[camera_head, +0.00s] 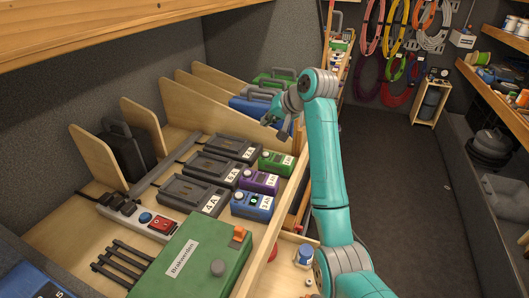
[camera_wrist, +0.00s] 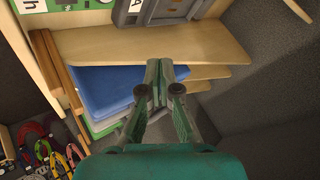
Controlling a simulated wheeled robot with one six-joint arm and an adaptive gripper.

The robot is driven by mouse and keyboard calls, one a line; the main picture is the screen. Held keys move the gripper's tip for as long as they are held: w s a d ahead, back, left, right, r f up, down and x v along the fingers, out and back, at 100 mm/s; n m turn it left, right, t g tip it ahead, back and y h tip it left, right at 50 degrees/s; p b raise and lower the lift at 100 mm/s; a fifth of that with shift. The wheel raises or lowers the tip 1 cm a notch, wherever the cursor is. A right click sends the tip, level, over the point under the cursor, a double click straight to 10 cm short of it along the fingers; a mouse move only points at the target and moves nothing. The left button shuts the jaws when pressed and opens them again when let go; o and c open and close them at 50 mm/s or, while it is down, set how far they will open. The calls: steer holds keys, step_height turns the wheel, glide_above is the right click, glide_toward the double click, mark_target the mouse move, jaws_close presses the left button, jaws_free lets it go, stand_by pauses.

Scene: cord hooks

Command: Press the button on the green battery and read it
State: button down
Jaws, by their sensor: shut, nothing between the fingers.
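The green battery (camera_head: 277,160) sits at the right end of the back charger row on the wooden bench, with a pale label on its right and a round feature on its left. Its button and any reading are too small to make out. In the wrist view a green piece with a white "h" label (camera_wrist: 35,5), likely this battery, shows at the top left edge. My gripper (camera_head: 270,120) is shut and empty, above and behind the battery, apart from it. In the wrist view its fingertips (camera_wrist: 160,65) are together over a wooden divider and a blue case.
Purple (camera_head: 259,181) and blue (camera_head: 252,205) batteries stand in front of the green one, beside several dark chargers (camera_head: 210,167). A green box (camera_head: 195,260) is nearest. Upright wooden dividers (camera_head: 208,91) and cases stand behind. Open floor (camera_head: 390,170) lies at the right.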

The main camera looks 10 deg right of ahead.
mark_target(267, 154)
steer(key=shift+f, duration=4.45)
steer(key=shift+f, duration=0.1)
steer(key=shift+f, duration=0.25)
steer(key=shift+f, duration=0.45)
steer(key=shift+r, duration=0.85)
steer(key=shift+r, duration=0.1)
steer(key=shift+r, duration=2.4)
